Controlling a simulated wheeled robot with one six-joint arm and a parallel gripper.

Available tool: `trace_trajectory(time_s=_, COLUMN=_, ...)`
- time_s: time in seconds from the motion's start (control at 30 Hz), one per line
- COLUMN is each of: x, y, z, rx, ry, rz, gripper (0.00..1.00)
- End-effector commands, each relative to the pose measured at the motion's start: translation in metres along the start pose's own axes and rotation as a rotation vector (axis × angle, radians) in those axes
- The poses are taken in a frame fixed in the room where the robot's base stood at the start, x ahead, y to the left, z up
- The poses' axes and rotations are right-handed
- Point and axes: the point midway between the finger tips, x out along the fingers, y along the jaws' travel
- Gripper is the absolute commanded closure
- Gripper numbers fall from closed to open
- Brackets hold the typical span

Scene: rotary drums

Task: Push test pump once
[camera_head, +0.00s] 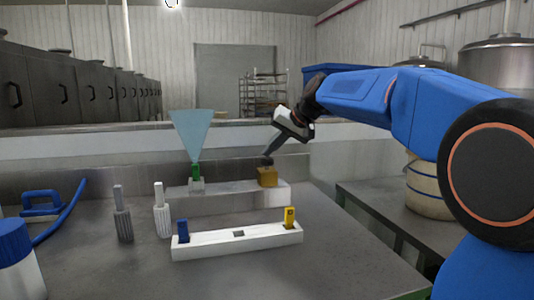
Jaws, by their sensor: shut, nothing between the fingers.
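A pale grey block (227,191) stands on the table towards the back. On its right end sits an ochre box (267,177), which may be the test pump; I cannot tell for sure. On its left end is a green piece (196,172) with a translucent blue funnel (192,131) above it. My gripper (268,159) is shut and empty, reaching down from the upper right. Its tip is right at the top of the ochre box; I cannot tell whether they touch.
In front lies a white bar (238,242) with a blue switch (183,231) and a yellow one (290,217). Two ribbed-handled tools (123,221) (161,216) stand left. A blue hose (65,213) and blue-capped container (17,262) are at far left. The front right tabletop is clear.

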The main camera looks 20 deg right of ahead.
Motion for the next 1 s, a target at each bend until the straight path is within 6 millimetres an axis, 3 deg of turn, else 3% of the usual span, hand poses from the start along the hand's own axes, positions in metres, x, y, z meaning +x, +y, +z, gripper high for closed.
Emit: trace_trajectory(time_s=1.0, x=-0.024, y=-0.017, z=-0.017, rx=0.0, ry=0.0, rz=0.0, gripper=1.0)
